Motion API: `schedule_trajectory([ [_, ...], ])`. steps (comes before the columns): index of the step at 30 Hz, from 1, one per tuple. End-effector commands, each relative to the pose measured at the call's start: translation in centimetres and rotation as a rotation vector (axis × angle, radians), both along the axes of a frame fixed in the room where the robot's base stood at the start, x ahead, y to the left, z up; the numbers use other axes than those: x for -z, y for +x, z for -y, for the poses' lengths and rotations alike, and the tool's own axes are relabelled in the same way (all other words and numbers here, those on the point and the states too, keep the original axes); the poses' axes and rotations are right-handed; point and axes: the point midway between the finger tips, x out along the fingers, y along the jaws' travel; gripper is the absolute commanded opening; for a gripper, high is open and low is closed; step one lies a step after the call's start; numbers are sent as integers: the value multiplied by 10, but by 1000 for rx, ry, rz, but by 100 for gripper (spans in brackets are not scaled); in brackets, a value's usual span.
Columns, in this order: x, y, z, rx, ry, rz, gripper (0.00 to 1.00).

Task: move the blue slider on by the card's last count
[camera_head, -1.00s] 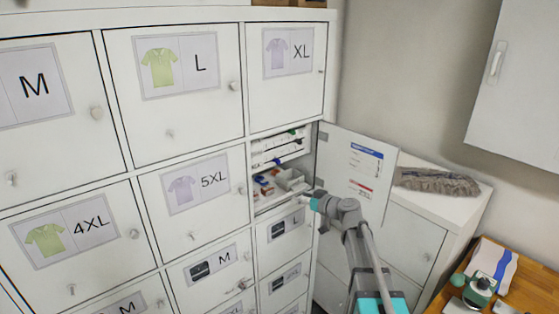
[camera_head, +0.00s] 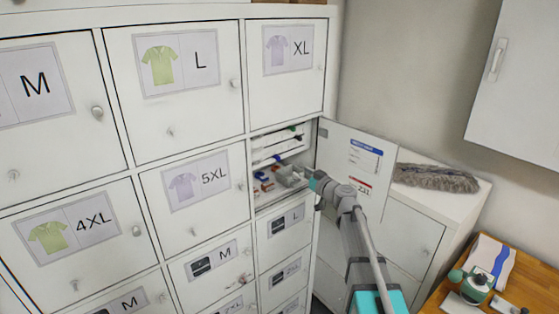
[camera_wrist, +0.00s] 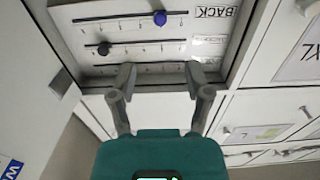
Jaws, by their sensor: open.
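The blue slider (camera_wrist: 160,18) sits on the upper slot of a white panel (camera_wrist: 130,30) in the wrist view.
A grey duster (camera_head: 435,178) lies on the white cabinet at the right.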

Motion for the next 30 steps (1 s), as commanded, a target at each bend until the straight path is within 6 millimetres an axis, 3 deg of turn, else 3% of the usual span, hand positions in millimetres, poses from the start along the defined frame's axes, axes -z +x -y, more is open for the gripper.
schedule_trajectory([
  [21, 0, 75, -67, 0, 0, 0, 64],
  [30, 0, 93, -86, 0, 0, 0, 64],
])
